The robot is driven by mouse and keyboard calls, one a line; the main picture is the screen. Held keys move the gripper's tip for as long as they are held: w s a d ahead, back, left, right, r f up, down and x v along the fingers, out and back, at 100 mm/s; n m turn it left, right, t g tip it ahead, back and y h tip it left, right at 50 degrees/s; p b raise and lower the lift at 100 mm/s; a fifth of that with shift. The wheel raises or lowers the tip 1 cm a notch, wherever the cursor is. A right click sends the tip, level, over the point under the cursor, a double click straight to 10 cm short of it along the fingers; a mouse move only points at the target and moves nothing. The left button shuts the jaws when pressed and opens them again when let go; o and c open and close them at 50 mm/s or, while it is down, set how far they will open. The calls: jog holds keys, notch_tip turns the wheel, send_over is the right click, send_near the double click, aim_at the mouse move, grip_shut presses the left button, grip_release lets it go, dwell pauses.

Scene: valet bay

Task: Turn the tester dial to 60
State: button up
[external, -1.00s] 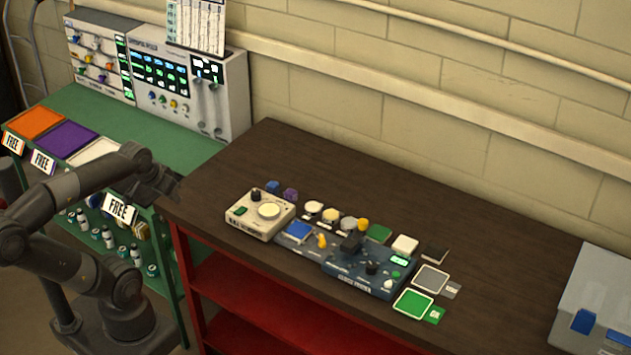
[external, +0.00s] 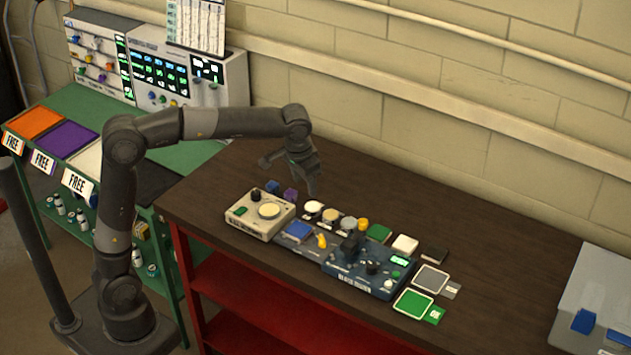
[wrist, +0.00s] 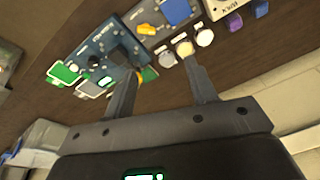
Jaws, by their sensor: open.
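The dark blue tester box (external: 335,262) lies on the brown bench. It has black knobs (external: 372,268) and a lit green display (external: 400,260); the dial's reading is too small to tell. The box also shows in the wrist view (wrist: 98,46), with a black knob (wrist: 122,56) near its middle. A beige box (external: 252,228) with a black knob and a round cream disc stands at its left. My gripper (external: 288,176) is open and empty above the bench, behind the beige box and apart from the tester. Both fingers (wrist: 160,75) show in the wrist view.
Round pads (external: 330,214), a blue cube (external: 272,187) and a purple block (external: 290,195) sit behind the boxes. Green (external: 414,304) and grey (external: 431,279) tiles lie at the right. A grey bin (external: 595,290) stands farther right. The bench's back right is clear.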

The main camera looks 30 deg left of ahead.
jog(key=w+d+f+g, duration=0.15)
jog(key=d+f, duration=0.25)
jog(key=d, duration=0.7)
send_over(372, 265)
notch_tip(372, 265, down, 6)
jog(key=r, duration=0.1)
jog(key=shift+m+g, duration=0.35)
jog(key=shift+m, duration=0.05)
notch_tip(372, 265, down, 11)
jog(key=shift+f, duration=0.1)
jog(key=shift+c, duration=0.2)
jog(key=c, duration=0.9)
